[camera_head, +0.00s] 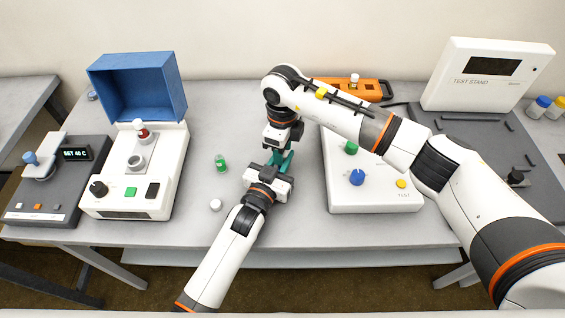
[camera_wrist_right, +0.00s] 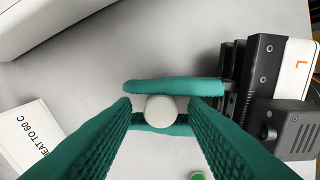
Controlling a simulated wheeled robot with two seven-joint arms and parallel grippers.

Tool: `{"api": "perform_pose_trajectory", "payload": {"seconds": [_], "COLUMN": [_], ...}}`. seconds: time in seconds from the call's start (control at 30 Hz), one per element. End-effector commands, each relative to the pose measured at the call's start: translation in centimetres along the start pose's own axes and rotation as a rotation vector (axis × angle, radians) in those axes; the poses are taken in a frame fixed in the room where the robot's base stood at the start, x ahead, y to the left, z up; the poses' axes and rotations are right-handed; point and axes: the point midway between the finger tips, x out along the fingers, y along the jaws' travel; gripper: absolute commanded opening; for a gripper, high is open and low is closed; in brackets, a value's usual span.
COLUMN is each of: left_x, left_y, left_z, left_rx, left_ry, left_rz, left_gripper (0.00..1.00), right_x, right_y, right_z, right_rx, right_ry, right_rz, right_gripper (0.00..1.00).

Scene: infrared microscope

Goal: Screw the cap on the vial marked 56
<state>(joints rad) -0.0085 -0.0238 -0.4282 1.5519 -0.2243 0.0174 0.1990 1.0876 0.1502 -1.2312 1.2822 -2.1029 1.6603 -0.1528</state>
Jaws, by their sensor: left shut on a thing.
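A round white cap or vial top (camera_wrist_right: 160,110) is between the teal fingers of my left gripper (camera_head: 280,168), which is shut on it. In the right wrist view I see it from above; any vial body below is hidden, and no number 56 is readable. My right gripper (camera_head: 279,155) points down over it, with its two teal fingers on either side and a gap to each, so it looks open. In the head view the fingers overlap and hide the held thing.
A green-topped vial (camera_head: 221,163) and a loose white round piece (camera_head: 215,204) are on the table to the left. A white device with a blue lid (camera_head: 137,88) stands farther left. A white test box (camera_head: 372,195) is close on the right. An orange rack (camera_head: 345,88) is behind.

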Motion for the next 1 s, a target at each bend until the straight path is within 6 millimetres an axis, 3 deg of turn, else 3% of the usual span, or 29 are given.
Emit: {"api": "perform_pose_trajectory", "payload": {"seconds": [0.3, 0.53, 0.7, 1.0], "left_x": [0.0, 0.0, 0.0, 0.0], "left_y": [0.0, 0.0, 0.0, 0.0], "left_z": [-0.1, 0.0, 0.0, 0.0], "left_rx": [0.000, 0.000, 0.000, 0.000], "left_ry": [0.001, 0.001, 0.001, 0.001], "left_rz": [0.000, 0.000, 0.000, 0.000], "left_gripper": [0.00, 0.00, 0.00, 0.00], "right_x": [-3.8, -4.0, -4.0, -4.1], "right_y": [0.1, 0.0, 0.0, 0.0], "right_z": [0.0, 0.0, 0.0, 0.0], "right_rx": [0.000, 0.000, 0.000, 0.000], "right_ry": [0.000, 0.000, 0.000, 0.000], "right_rz": [0.002, 0.000, 0.000, 0.000], "right_gripper": [0.40, 0.40, 0.65, 0.65]}}
